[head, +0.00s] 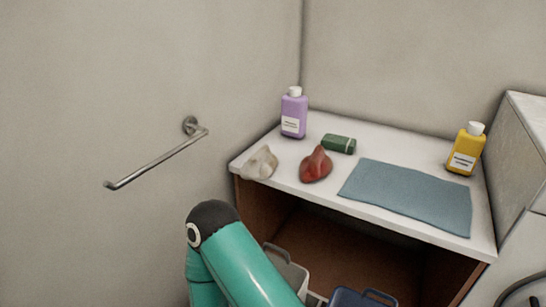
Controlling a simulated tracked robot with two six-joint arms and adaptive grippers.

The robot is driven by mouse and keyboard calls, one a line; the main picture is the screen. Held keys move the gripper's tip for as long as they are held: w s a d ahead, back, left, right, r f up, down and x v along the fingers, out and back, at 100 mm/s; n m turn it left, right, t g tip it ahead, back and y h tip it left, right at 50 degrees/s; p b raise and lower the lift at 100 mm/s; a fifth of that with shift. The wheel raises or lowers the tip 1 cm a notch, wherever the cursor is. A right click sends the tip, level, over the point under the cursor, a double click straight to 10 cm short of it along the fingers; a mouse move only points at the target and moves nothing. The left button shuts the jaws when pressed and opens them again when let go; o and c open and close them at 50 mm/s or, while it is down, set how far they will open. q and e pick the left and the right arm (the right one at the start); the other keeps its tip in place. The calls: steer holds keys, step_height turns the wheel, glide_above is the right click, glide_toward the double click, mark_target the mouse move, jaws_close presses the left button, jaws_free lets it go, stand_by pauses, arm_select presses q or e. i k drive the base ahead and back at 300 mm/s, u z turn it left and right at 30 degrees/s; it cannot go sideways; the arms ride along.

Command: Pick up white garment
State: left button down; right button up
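A crumpled off-white garment (260,163) lies at the left front corner of the white counter (345,190). A crumpled red garment (316,164) lies just right of it, with a small gap between them. A teal arm of mine shows at the bottom, below the counter's left end. No gripper shows in the head view, so I cannot see what either one holds.
A purple bottle (294,114), a green rolled item (339,144), a flat blue cloth (408,196) and a yellow bottle (465,150) are on the counter. A metal rail (158,162) is on the left wall. Grey (288,268) and blue (361,298) containers sit below.

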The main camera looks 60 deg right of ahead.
mark_target(262, 165)
steer(key=k, duration=0.5)
steer(key=z, duration=0.7)
steer(key=i, duration=0.35)
steer(key=u, duration=0.15)
